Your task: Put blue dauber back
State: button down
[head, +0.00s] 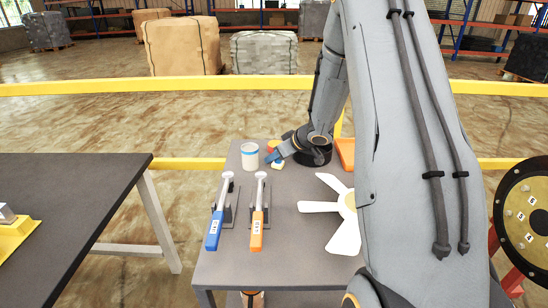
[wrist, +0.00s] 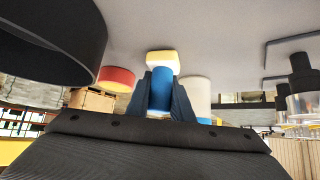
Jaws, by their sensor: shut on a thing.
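The blue dauber (wrist: 161,90) has a blue body and a pale yellow-white tip (wrist: 162,60). My gripper (wrist: 160,98) is shut on its blue body, with dark fingers on both sides. In the head view, my gripper (head: 275,157) is at the far side of the grey table, and the dauber's pale end (head: 277,165) shows below it. The tip points toward the table top; I cannot tell whether it touches.
A red-and-yellow round thing (wrist: 117,77) stands close by. Blue-handled (head: 214,228) and orange-handled (head: 257,230) tools, a white fan (head: 343,215) and an orange tray (head: 346,152) share the table.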

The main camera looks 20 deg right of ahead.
jog(key=c, duration=1.6)
grip_release()
jog(key=shift+f, duration=0.1)
jog(key=shift+o, duration=0.2)
jog(key=shift+s+r, duration=0.15)
jog(key=shift+r, duration=0.15)
jog(key=s+d+r+m+h, duration=0.15)
jog(key=s+r+h, duration=0.25)
jog(key=s+r, duration=0.6)
jog(key=s+a+f+m+g, duration=0.1)
jog(key=s+a+g, duration=0.1)
jog(key=s+a, duration=0.3)
jog(key=s+a+m+g, duration=0.1)
jog(key=s+a+g, duration=0.2)
jog(key=s, duration=0.9)
jog(key=s+a+f+m+g, duration=0.1)
jog(key=s+a+g, duration=0.2)
jog(key=s+a, duration=0.3)
jog(key=shift+s+a+f+p, duration=0.3)
jog(key=shift+s+a, duration=0.1)
jog(key=shift+s, duration=0.85)
